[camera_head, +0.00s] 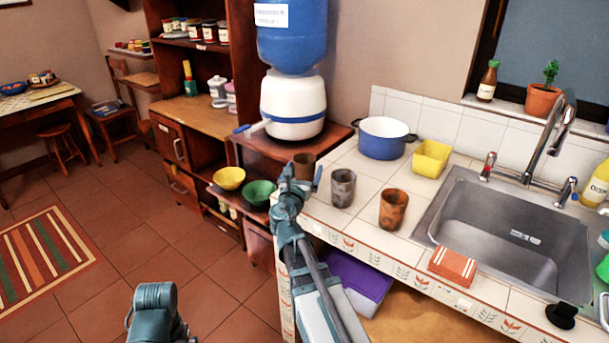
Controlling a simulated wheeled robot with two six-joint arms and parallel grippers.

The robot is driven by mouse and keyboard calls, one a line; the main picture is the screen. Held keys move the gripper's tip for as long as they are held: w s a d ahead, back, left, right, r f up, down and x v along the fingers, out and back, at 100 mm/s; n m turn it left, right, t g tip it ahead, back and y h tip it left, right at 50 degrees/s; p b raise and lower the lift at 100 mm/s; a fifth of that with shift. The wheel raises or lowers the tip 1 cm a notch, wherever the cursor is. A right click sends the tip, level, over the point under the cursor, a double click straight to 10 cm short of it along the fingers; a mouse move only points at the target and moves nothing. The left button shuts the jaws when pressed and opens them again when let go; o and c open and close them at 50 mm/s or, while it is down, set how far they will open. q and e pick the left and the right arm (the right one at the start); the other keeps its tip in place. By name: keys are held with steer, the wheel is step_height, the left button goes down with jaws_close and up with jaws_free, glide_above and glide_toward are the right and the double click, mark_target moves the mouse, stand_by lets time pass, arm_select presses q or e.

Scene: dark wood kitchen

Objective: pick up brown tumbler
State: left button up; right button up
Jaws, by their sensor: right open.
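A dark brown tumbler (303,163) stands upright near the left end of the counter, its lower part hidden by my right gripper. An orange-brown tumbler (393,209) stands on the white tiled counter, closer to the sink. A grey mottled tumbler (343,188) stands between these two. My right gripper (302,179) is open at the counter's left edge, in front of the dark brown tumbler. I cannot tell whether it touches the tumbler. Part of my left arm shows at the bottom left; its gripper is out of the picture.
A blue pot (384,138) and yellow container (431,158) stand at the back of the tiled counter (430,192). The steel sink (515,235) is at right, with an orange sponge (453,265) before it. A water dispenser (292,105) stands behind. Yellow (229,178) and green (259,192) bowls sit lower left.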

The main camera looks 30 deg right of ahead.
mark_target(307, 159)
steer(key=shift+w+d, duration=0.2)
steer(key=shift+w, duration=0.05)
steer(key=x, duration=0.5)
steer(key=shift+w, duration=0.2)
steer(key=shift+a, duration=0.1)
steer(key=c, duration=1.2)
steer(key=shift+o, duration=0.2)
steer(key=shift+r, duration=0.1)
step_height(307, 159, up, 10)
steer(key=p, duration=1)
